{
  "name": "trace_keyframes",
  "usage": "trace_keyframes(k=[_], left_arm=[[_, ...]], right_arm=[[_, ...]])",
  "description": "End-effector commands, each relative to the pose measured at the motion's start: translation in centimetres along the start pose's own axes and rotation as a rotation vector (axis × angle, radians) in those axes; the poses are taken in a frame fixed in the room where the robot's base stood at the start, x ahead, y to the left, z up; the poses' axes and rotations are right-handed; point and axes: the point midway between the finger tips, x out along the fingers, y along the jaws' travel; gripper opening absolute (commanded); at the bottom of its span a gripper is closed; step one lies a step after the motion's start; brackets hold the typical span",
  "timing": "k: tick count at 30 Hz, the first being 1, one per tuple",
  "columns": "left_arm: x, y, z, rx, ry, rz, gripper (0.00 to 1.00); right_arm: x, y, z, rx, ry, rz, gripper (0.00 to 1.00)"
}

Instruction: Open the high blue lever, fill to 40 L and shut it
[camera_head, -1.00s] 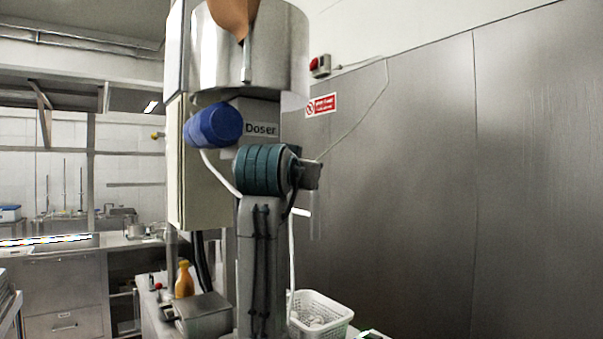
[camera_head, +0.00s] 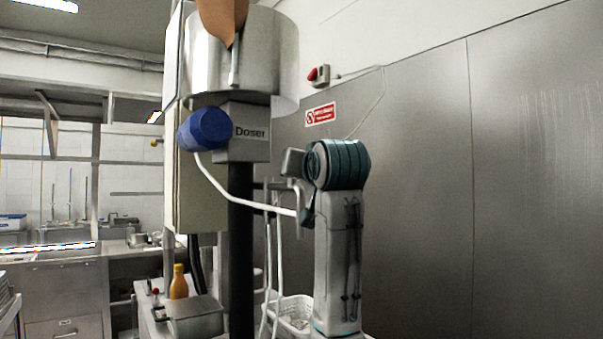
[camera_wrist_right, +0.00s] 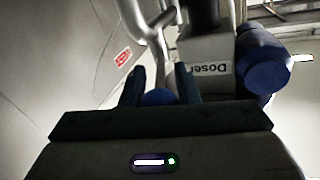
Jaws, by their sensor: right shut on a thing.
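The doser (camera_head: 250,132) is a steel drum on a dark column, with its name on a grey block. A large blue cylinder (camera_head: 205,129) sits left of the label. A pale curved bar (camera_head: 245,201) runs from it down to the right, towards my right wrist. In the right wrist view, my right gripper (camera_wrist_right: 160,84) has its fingers around a small blue part (camera_wrist_right: 160,97), apparently the lever's knob, and is shut on it. The head view hides the fingertips behind my wrist. No readable litre scale shows. My left gripper is not in view.
A white perforated basket (camera_head: 292,312) stands low behind my right arm. A steel box (camera_head: 195,318) and a yellow-orange bottle (camera_head: 179,283) stand left of the column. A steel wall (camera_head: 440,180) fills the right side, with free space before it.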

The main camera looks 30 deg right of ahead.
Motion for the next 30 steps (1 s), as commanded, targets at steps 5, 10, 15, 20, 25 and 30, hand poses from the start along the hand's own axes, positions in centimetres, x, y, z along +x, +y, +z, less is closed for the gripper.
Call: trace_keyframes(k=[5,10,15,20,25,30], left_arm=[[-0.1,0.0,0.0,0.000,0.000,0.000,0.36],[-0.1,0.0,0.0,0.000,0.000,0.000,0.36],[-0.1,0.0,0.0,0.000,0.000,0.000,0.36],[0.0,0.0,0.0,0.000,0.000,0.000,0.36],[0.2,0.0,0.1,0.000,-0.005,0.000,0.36],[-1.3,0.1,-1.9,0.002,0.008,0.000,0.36]], right_arm=[[0.0,0.0,-0.2,0.000,0.004,-0.001,0.00],[0.0,0.0,-0.3,0.001,0.004,-0.001,0.00],[0.0,0.0,-0.2,0.001,0.003,-0.001,0.48],[0.0,0.0,-0.1,0.000,0.002,-0.001,0.48],[-0.6,0.0,-0.1,0.001,0.004,-0.002,0.48],[-3.1,0.0,0.1,0.002,0.006,-0.004,0.48]])
